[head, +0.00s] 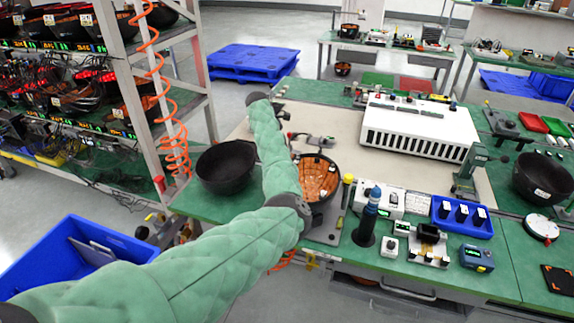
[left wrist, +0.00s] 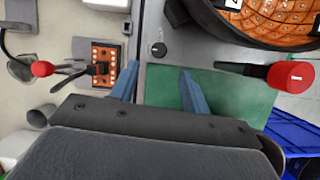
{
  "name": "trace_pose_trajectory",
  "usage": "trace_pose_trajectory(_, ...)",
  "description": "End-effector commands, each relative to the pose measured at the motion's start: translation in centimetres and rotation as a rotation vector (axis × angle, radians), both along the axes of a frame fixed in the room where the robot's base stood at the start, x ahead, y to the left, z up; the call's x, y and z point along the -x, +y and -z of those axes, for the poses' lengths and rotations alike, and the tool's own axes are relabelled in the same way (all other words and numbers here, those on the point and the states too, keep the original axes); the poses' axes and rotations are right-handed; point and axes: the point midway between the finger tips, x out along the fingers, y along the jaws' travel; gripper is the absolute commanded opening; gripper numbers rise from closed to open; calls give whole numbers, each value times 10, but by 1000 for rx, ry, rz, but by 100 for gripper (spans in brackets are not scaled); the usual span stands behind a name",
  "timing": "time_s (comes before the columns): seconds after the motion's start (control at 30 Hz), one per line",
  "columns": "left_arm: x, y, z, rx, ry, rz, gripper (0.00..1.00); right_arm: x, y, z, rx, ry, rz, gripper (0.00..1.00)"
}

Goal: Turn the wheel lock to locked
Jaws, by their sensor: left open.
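I cannot tell for certain which part is the wheel lock. In the left wrist view, a red-capped handle (left wrist: 291,76) on a dark stem lies at the right, below the rim of an orange-lined bowl (left wrist: 268,18). A small black knob (left wrist: 158,49) sits on a grey plate just beyond my left fingertips. My left gripper (left wrist: 158,88) is open and empty, its blue fingers apart over the grey plate and green surface. In the head view my left arm hides the gripper. My right gripper is in neither view.
A red-ball lever (left wrist: 42,68) and an orange panel with a black switch (left wrist: 101,68) lie left of my fingers. In the head view, a black bowl (head: 226,167), white slotted box (head: 420,130) and blue tray (head: 462,214) stand on the bench.

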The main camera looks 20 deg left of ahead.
Motion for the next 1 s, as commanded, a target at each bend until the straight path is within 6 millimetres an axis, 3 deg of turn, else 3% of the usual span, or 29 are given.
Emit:
trace_pose_trajectory(0.27,0,-5,7,0,28,-61,47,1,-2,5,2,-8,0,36)
trace_pose_trajectory(0.7,2,-26,59,0,27,-58,47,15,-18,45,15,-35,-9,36)
trace_pose_trajectory(1.0,2,-31,72,0,25,-59,47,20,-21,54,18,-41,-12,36)
